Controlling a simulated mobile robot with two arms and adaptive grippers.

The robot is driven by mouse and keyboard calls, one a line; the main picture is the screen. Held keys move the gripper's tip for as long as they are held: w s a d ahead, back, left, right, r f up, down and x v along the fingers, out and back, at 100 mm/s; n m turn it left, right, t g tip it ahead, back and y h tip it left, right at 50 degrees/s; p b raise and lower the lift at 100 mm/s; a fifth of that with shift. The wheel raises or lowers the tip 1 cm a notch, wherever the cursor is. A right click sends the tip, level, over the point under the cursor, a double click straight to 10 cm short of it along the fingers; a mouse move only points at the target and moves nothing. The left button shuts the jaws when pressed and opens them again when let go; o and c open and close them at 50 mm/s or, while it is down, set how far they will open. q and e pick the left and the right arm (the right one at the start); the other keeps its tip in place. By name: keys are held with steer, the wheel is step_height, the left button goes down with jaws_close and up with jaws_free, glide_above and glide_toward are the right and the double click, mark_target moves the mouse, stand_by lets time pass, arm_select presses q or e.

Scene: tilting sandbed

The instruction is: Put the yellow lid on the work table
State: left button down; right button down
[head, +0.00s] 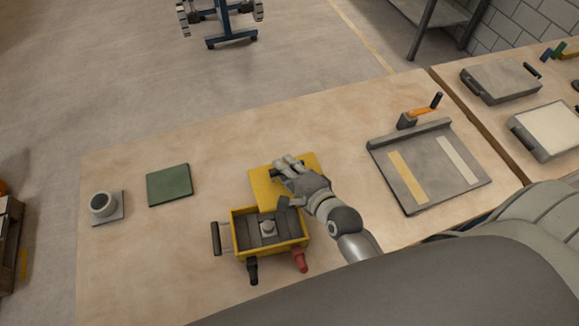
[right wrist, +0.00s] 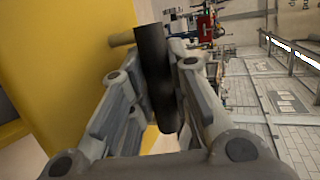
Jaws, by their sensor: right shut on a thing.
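The yellow lid (head: 262,187) is a flat yellow plate just behind the open yellow box (head: 240,240) in the head view. It fills the left of the right wrist view (right wrist: 60,50). My right gripper (head: 287,168) is over the lid and hides part of it. In the right wrist view its fingers (right wrist: 158,95) are closed around the lid's black handle (right wrist: 153,70). I cannot tell whether the lid touches the work table (head: 130,240). My left gripper is not in view.
The box has a grey knob inside, black grips, and a red grip (head: 299,259) at its front. A green plate (head: 169,185) and a grey round part (head: 103,206) lie to the left. A grey tray (head: 425,165) stands to the right.

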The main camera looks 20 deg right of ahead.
steer(key=w, duration=0.1)
steer(key=w+d+f+b, duration=0.1)
steer(key=w+f+b, duration=0.1)
steer(key=shift+w+d+f, duration=0.1)
steer(key=shift+w+d, duration=0.1)
steer(key=shift+d, duration=0.1)
steer(key=w+f+b, duration=0.1)
steer(key=b, duration=0.1)
steer(key=w+d+f+b, duration=0.1)
steer(key=f+b, duration=0.1)
steer(key=b, duration=0.1)
steer(key=w+d+f+b, duration=0.1)
steer(key=w+f+b, duration=0.1)
steer(key=shift+w+b, duration=0.1)
steer(key=shift+b, duration=0.25)
steer(key=f+b, duration=0.3)
steer(key=b, duration=0.1)
steer(key=shift+w+d+f, duration=0.1)
steer(key=shift+w+f, duration=0.15)
steer(key=shift+f, duration=0.05)
steer(key=shift+r, duration=0.1)
steer(key=c, duration=1.3)
jaws_free()
steer(key=shift+s+f, duration=0.1)
steer(key=shift+f, duration=0.1)
steer(key=shift+c, duration=0.2)
